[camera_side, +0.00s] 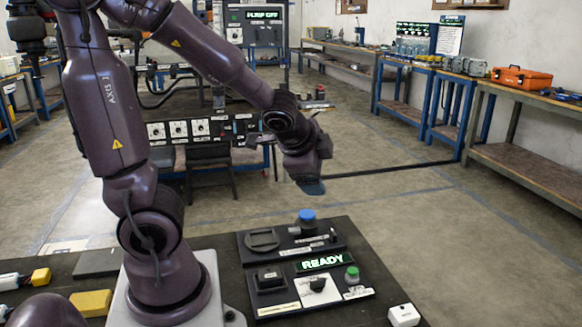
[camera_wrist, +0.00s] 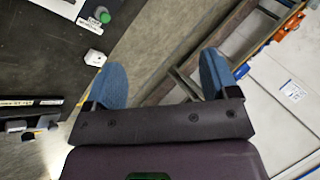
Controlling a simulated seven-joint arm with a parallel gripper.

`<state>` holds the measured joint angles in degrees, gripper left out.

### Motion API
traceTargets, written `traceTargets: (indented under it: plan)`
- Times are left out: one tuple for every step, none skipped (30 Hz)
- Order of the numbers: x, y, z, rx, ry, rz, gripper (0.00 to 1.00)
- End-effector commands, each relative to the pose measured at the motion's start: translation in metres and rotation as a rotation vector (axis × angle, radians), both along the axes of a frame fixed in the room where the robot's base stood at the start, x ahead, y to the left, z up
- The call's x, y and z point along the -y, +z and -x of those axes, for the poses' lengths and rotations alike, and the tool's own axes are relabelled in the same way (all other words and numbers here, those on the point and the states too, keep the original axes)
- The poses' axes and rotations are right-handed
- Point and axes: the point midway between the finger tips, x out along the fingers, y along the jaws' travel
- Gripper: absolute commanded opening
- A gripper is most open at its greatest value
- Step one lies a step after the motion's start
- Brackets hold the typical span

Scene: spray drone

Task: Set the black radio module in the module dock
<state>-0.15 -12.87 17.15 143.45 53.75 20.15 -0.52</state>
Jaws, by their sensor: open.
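A low black block (camera_side: 268,277) sits at the left of the front dark panel. A black fixture with a round recess (camera_side: 262,240) is on the rear panel. The labels are too small to read, so I cannot tell for certain which black part is the radio module and which is the dock. My gripper is well apart from both.
A white block (camera_side: 404,315) is at the table's right corner. A yellow block (camera_side: 91,303) and a dark slab (camera_side: 97,262) lie left of my base.

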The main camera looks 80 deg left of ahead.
Motion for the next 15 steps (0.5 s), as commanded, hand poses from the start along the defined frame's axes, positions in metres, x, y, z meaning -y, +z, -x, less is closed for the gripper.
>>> traceTargets:
  plan:
    - [0.013, 0.019, 0.007, 0.053, 0.080, 0.069, 0.80]
    - [0.022, 0.026, 0.013, 0.069, 0.127, 0.116, 0.80]
    - [0.035, 0.035, 0.021, 0.086, 0.179, 0.182, 0.80]
    - [0.045, 0.041, 0.028, 0.096, 0.212, 0.232, 0.80]
    - [0.055, 0.047, 0.034, 0.100, 0.240, 0.283, 0.80]
    - [0.069, 0.053, 0.043, 0.104, 0.268, 0.347, 0.80]
    - [0.079, 0.057, 0.049, 0.102, 0.284, 0.392, 0.80]
    - [0.088, 0.060, 0.054, 0.099, 0.296, 0.434, 0.80]
    - [0.100, 0.064, 0.061, 0.095, 0.307, 0.484, 0.80]
    - [0.107, 0.067, 0.066, 0.090, 0.312, 0.515, 0.80]
    - [0.114, 0.069, 0.070, 0.085, 0.316, 0.544, 0.80]
    - [0.121, 0.071, 0.075, 0.078, 0.319, 0.574, 0.80]
    - [0.126, 0.072, 0.077, 0.073, 0.321, 0.592, 0.80]
    - [0.129, 0.073, 0.079, 0.070, 0.322, 0.605, 0.80]
    - [0.132, 0.074, 0.081, 0.066, 0.322, 0.617, 0.80]
